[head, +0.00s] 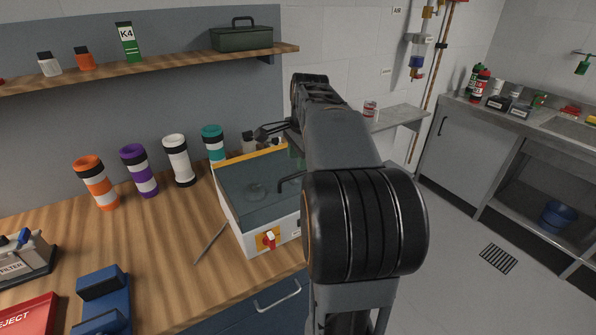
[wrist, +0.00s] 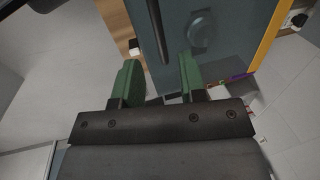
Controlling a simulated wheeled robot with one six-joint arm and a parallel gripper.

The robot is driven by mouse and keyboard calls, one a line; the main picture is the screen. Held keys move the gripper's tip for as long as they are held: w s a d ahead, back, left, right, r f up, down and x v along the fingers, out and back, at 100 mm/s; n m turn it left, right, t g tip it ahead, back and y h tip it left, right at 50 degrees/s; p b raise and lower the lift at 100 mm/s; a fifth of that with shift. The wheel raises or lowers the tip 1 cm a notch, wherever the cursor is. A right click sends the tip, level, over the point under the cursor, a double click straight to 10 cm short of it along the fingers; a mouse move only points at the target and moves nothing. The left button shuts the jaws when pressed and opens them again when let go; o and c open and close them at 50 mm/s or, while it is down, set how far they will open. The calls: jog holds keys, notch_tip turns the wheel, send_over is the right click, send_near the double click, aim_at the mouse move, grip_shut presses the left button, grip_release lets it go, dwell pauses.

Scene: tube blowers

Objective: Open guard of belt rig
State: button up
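The belt rig (head: 236,215) is a white box on the wooden bench, with a red rotary switch (head: 270,239) on a yellow plate on its front. Its guard (head: 250,185) is a dark see-through lid with yellow edging and looks shut. A black bar handle (head: 290,183) is on the guard, partly hidden by my arm. In the wrist view the guard (wrist: 222,45) fills the upper middle, and the handle (wrist: 149,30) runs down toward the gap between my fingers. My gripper (wrist: 160,72) has green fingers, apart with nothing visibly clamped. I cannot tell its distance from the handle.
Orange, purple, white and teal banded containers (head: 139,170) stand behind and left of the rig. A thin rod (head: 209,243) lies left of it. A blue holder (head: 103,300) and red reject tray (head: 28,318) sit front left. A shelf (head: 160,67) runs above.

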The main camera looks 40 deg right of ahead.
aim_at(298, 175)
jog(key=shift+w+d+f, duration=0.1)
jog(key=shift+w+f, duration=0.15)
jog(key=shift+f, duration=0.95)
jog(key=shift+w+f, duration=0.25)
jog(key=shift+f, duration=0.95)
jog(key=shift+c, duration=0.5)
grip_shut()
